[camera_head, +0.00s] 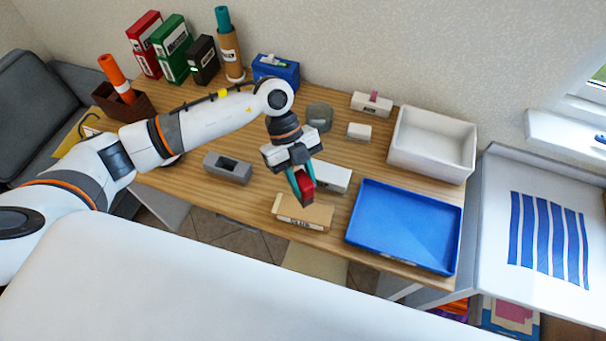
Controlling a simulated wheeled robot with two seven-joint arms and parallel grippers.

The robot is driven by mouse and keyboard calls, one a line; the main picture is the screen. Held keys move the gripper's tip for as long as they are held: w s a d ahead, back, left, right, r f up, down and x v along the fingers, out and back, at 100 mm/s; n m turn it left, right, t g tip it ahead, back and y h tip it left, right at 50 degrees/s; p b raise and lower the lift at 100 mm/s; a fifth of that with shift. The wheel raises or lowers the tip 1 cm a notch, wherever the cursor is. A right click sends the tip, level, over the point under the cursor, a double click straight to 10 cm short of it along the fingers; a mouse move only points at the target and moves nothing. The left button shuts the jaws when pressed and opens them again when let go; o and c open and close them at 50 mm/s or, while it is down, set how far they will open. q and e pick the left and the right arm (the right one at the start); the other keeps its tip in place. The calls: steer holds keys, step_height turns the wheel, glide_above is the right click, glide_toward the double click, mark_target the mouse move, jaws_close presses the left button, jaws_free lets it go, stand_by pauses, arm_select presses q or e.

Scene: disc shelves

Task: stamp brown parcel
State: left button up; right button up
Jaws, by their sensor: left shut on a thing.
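The brown parcel (304,214) is a small cardboard box with a label on its front face. It lies near the front edge of the wooden table. My left gripper (303,184) is shut on a red stamp (306,188) and points downward over the parcel's back part. The stamp's lower end is close to the parcel's top; I cannot tell whether they touch. Part of the parcel's back edge is hidden behind the stamp. My right gripper is not in view.
A white box (331,177) stands right behind the parcel. A blue tray (404,226) lies to the right, with a white bin (432,145) behind it. A grey holder (228,168) sits to the left. Binders and a tube (230,52) stand at the back left.

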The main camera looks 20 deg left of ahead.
arm_select(q)
steer(key=shift+f, duration=0.2)
step_height(320, 180, down, 6)
steer(key=b, duration=0.5)
steer(key=shift+r+b, duration=0.15)
steer(key=shift+b, duration=0.2)
steer(key=shift+f, duration=0.4)
stand_by(0.6)
steer(key=shift+s, duration=0.1)
stand_by(1.2)
step_height(320, 180, up, 7)
steer(key=p, duration=0.6)
